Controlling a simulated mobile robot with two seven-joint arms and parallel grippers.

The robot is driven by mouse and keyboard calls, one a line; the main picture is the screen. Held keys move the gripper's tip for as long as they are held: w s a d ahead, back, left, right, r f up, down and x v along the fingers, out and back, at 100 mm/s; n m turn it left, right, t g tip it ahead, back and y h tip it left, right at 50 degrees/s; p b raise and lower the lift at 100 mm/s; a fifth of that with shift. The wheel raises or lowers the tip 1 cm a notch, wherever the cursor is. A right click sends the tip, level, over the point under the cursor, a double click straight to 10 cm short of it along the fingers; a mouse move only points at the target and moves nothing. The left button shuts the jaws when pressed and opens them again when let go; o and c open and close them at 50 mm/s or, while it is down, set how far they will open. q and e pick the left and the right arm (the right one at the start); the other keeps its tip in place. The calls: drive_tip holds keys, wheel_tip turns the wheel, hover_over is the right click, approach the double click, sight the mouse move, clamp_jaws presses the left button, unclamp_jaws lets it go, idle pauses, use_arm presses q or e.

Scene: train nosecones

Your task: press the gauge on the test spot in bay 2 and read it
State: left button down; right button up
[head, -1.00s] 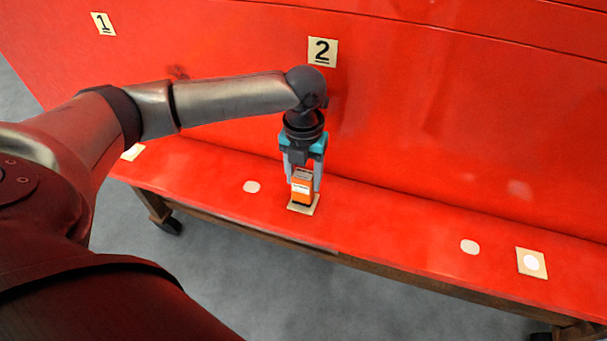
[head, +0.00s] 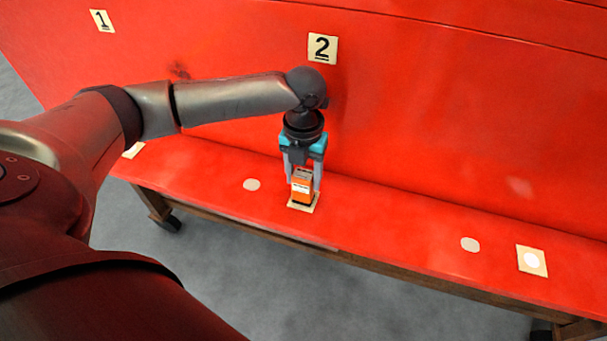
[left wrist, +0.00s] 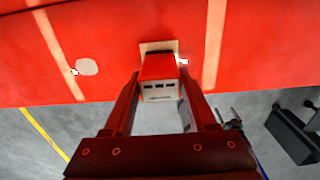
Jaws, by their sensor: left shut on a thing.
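My left gripper (head: 303,186) is shut on the orange gauge (head: 301,190) and points down at the red ledge below the number 2 label (head: 322,48). The gauge is upright, with a pale label on its face. Its lower end is at a tan square (head: 313,206), which it mostly covers. In the left wrist view the gauge (left wrist: 160,68) sits between the fingers, over the tan square (left wrist: 157,46). I cannot tell whether it touches the square. No reading is legible. The white spot under the gauge, if any, is hidden. My right gripper is not in view.
The red ledge (head: 390,225) runs along a sloping red panel (head: 430,120). Bare pale patches lie left (head: 252,184) and right (head: 470,244) of the gauge. Another tan square with a white spot (head: 531,261) is at the far right. The number 1 label (head: 102,21) is upper left.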

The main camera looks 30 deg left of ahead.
use_arm(q)
drive_tip(key=shift+s+p, duration=0.1)
drive_tip(key=shift+p, duration=0.35)
idle(1.0)
drive_tip(key=shift+f, duration=0.15)
idle(0.9)
wheel_tip(320, 180, up, 3)
drive_tip(key=p, duration=0.3)
wheel_tip(320, 180, up, 2)
drive_tip(key=shift+r+p, duration=0.1)
drive_tip(key=shift+p, duration=0.8)
drive_tip(key=shift+r, duration=1.05)
